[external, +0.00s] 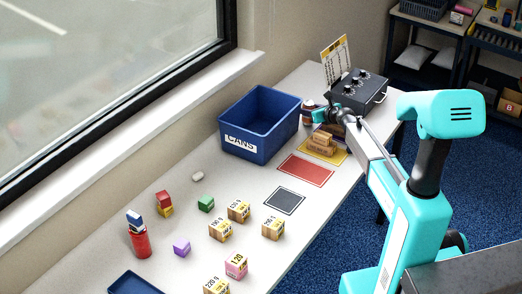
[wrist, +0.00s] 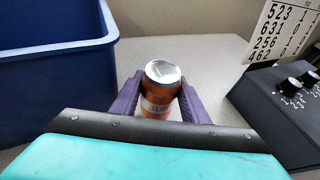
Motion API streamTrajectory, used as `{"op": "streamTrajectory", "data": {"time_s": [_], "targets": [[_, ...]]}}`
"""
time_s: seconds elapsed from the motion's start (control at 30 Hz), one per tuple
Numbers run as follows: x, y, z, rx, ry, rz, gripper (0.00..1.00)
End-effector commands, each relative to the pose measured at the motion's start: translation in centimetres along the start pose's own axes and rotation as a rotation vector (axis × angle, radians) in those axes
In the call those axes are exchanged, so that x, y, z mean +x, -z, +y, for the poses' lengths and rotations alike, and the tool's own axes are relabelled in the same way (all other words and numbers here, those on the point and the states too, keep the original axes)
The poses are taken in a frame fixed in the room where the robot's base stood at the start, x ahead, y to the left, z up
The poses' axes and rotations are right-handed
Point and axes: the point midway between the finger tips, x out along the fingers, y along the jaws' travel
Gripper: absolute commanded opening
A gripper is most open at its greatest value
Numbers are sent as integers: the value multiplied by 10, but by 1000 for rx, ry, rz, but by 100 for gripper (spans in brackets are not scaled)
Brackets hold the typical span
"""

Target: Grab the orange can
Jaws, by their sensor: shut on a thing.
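The orange can (wrist: 160,92) has a silver top and a pale label band, and it stands upright between my gripper's purple fingers (wrist: 160,98) in the wrist view. My gripper is shut on the can, with one finger at each side of it. In the external view the can (external: 308,114) shows just left of my gripper (external: 318,116), beside the blue bin. My wrist hides part of that area. I cannot tell whether the can still touches the table.
The blue bin (external: 240,147) labelled CANS stands close on the left. A black control box (external: 357,92) with knobs and a number card (external: 336,60) are on the right. Several small boxes stand toward the table's near end.

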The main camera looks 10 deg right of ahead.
Motion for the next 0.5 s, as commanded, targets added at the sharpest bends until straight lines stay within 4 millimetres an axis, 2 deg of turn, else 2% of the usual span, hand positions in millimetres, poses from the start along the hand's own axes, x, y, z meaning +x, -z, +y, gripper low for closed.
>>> {"op": "streamTrajectory", "data": {"time_s": [0.27,0.5], "targets": [[-12,-29,0,-2,0,-2,20],[-28,-68,0,-1,1,-3,20]]}}
